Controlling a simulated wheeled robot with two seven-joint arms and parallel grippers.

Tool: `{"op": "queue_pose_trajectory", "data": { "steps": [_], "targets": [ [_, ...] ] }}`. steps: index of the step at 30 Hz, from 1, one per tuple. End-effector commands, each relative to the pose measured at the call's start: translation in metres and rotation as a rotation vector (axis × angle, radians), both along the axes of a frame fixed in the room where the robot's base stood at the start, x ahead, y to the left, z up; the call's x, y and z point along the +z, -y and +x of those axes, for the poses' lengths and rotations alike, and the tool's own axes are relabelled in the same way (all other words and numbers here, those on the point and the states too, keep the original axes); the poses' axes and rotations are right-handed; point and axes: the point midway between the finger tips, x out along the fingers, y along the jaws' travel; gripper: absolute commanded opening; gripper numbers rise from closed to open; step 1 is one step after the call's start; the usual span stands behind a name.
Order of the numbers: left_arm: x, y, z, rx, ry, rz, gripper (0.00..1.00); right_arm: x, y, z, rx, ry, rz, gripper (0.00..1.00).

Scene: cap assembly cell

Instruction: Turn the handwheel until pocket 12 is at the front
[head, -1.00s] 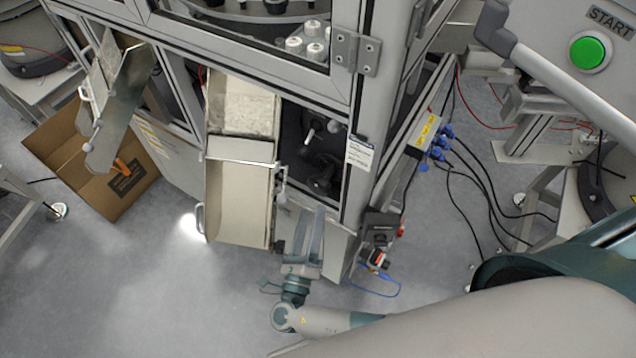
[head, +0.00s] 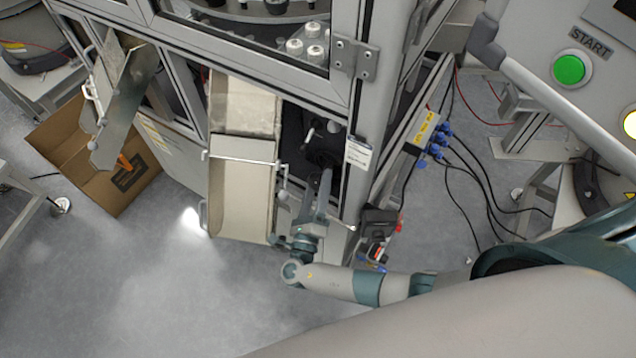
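The dark handwheel (head: 322,156) sits in the shadowed opening at the lower right of the machine cabinet, partly hidden by my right gripper. A light, short handle or knob (head: 309,135) shows beside it. My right gripper (head: 317,188) points up into this opening with its fingers apart, close in front of the wheel; I cannot tell whether it touches. Part of a round dial (head: 275,17) shows behind the cabinet window at the top edge; no pocket number is readable. My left gripper is out of view.
A metal chute (head: 240,195) stands just left of the opening. The cabinet's corner post (head: 358,178) with a label bounds it on the right. A box with blue plugs (head: 438,143) and hanging cables is further right. An open cardboard box (head: 75,165) is at left.

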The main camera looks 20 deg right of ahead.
Motion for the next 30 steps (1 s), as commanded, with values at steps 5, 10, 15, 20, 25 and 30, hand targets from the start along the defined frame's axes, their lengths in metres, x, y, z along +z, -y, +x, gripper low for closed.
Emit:
{"op": "queue_pose_trajectory", "data": {
  "steps": [5,10,15,20,25,30],
  "targets": [
    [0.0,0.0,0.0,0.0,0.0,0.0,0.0,0.0,0.0,0.0,0.0,0.0,0.0,0.29],
    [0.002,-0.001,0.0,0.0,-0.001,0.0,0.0,0.001,0.0,0.0,0.0,-0.006,-0.004,0.29],
    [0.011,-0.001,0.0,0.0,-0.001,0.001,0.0,0.003,0.0,0.0,0.0,-0.034,-0.026,0.29],
    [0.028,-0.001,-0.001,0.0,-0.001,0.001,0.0,0.006,0.0,0.0,0.0,-0.088,-0.068,0.29],
    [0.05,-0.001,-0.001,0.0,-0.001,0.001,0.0,0.007,-0.001,0.0,0.001,-0.175,-0.135,0.29],
    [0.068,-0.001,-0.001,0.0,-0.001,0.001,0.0,0.006,0.0,0.0,0.0,-0.277,-0.215,0.29]
  ]
}}
